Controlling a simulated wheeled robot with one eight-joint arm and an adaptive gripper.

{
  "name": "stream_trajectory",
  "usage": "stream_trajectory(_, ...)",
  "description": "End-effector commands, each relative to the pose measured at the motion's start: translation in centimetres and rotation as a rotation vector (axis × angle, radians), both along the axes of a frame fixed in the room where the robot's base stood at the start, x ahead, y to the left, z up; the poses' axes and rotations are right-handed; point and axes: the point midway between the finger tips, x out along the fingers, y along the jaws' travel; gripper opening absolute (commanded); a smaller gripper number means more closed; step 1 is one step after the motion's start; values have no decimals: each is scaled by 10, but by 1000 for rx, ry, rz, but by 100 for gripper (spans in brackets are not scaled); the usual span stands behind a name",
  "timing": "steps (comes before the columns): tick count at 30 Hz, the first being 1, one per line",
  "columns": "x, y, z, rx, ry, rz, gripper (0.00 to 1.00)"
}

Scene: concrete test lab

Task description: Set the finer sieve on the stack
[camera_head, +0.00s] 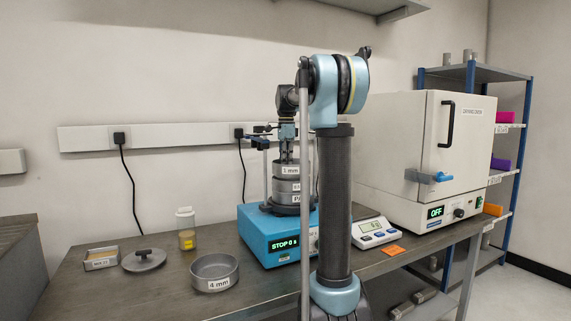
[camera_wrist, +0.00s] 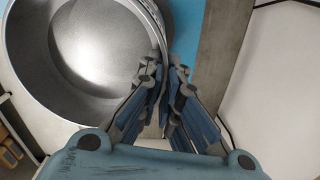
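The sieve labelled 1 mm (camera_head: 290,170) is at the top of the stack on the blue shaker (camera_head: 262,230). Its round metal inside (camera_wrist: 90,45) fills the upper left of the wrist view. My gripper (camera_head: 287,157) is above the stack, pointing down. In the wrist view the fingers (camera_wrist: 164,82) lie on both sides of the sieve's rim and pinch it. Below it sit darker rings with partly hidden labels (camera_head: 287,186). I cannot tell whether the sieve fully rests on them. The 4 mm sieve (camera_head: 214,284) stands on the bench at front left.
A knobbed lid (camera_head: 144,262), a small labelled tray (camera_head: 101,261) and a jar (camera_head: 186,238) stand on the left of the bench. A scale (camera_head: 373,235) and an orange tag (camera_head: 392,250) lie to the right. The drying oven (camera_head: 400,150) stands behind them. The shaker display reads STOP.

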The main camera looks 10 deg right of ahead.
Motion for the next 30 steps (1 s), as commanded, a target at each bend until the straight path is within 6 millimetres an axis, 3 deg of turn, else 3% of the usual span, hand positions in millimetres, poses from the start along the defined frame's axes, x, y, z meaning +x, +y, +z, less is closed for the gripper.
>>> stream_trajectory(30, 0, 0, -12, 0, 0, 0, 0)
